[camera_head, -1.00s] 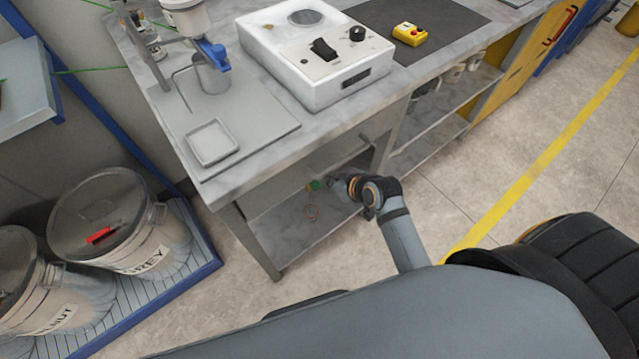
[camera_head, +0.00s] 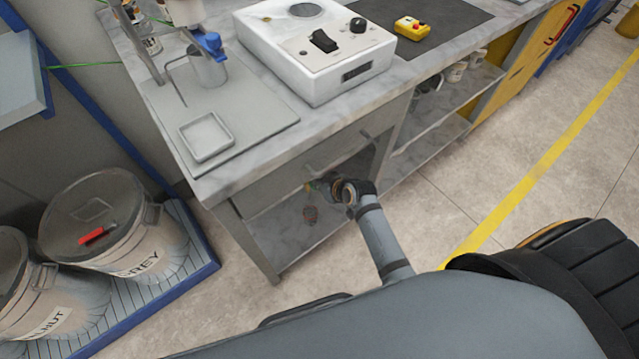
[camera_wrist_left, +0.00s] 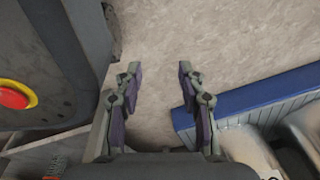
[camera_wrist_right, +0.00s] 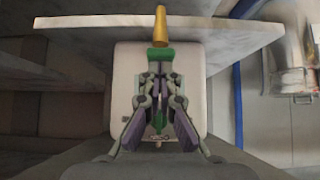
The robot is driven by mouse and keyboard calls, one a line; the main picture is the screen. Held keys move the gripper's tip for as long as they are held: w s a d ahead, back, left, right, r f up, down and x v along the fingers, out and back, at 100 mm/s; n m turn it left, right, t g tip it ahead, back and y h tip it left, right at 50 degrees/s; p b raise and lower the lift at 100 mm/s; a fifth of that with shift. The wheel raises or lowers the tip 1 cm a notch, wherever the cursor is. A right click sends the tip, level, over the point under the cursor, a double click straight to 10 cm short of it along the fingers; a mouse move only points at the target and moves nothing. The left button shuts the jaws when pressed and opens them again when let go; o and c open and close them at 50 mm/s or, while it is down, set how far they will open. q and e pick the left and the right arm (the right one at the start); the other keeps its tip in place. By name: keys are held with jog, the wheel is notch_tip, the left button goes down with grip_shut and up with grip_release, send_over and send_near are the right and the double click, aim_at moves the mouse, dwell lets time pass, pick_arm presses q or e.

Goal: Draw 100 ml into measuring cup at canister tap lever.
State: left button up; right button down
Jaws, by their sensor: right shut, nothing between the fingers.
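My right gripper (camera_head: 328,187) is under the bench front, beside the lower shelf. In the right wrist view its fingers (camera_wrist_right: 157,82) are closed together and hold nothing. Just beyond the tips is a green tap part (camera_wrist_right: 159,60) with a brass-coloured cone (camera_wrist_right: 161,27), in front of a pale, boxy canister (camera_wrist_right: 190,70). I cannot tell whether the fingertips touch the green part. My left gripper (camera_wrist_left: 158,70) is open and empty above the floor.
The bench (camera_head: 240,170) carries a white device (camera_head: 310,85), a square tray (camera_head: 206,137) and a metal cylinder (camera_head: 208,70) with a blue part above. Lidded buckets (camera_head: 100,225) stand on a blue-edged platform at left. A red button (camera_wrist_left: 15,95) is near the left gripper.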

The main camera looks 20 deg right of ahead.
pick_arm(q)
jog(key=w+b, duration=0.3)
jog(key=w, duration=0.2)
jog(key=shift+d+r, duration=0.1)
pick_arm(e)
jog(key=f, duration=0.1)
jog(key=s+f+t, duration=0.1)
jog(key=f, duration=0.1)
jog(key=shift+d+t+y, duration=0.2)
jog(key=shift+t+y, duration=0.1)
dwell(4.0)
dwell(1.2)
